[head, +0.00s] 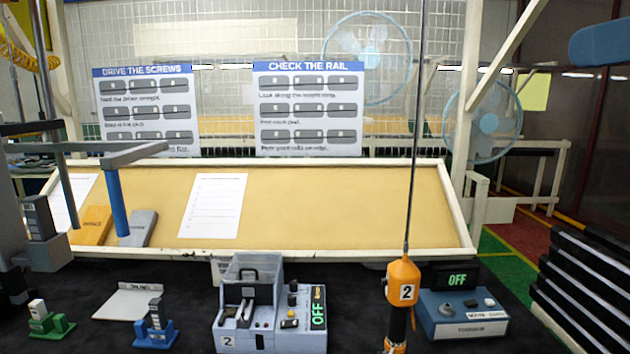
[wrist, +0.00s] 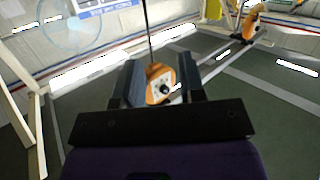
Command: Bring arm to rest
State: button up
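My gripper (wrist: 160,68) shows in the wrist view with its two dark fingers apart. An orange driver (wrist: 157,75) on a thin cord appears in the gap between them. It looks to be beyond the fingers; I cannot tell for sure whether they touch it. I cannot make out my gripper in the head view. There, an orange driver marked 2 (head: 403,275) hangs on its cord over the front of the bench, with no gripper on it.
A grey controller (head: 228,318) and a blue box (head: 437,325), both reading OFF, stand on the black bench. Green (head: 50,322) and blue (head: 155,335) small holders and a white plate (head: 125,303) are at left. A sloped tan board (head: 330,210) and two signs (head: 308,108) stand behind.

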jog(key=s+f+m+g+h, duration=0.2)
jog(key=f+m+g+h, duration=0.1)
jog(key=f, duration=0.9)
jog(key=s+d+f+m+g+h, duration=0.1)
jog(key=s+f+m+g+h, duration=0.2)
jog(key=f, duration=0.9)
jog(key=m+h, duration=0.3)
jog(key=h, duration=0.1)
jog(key=shift+d+g, duration=0.15)
jog(key=shift+g, duration=0.25)
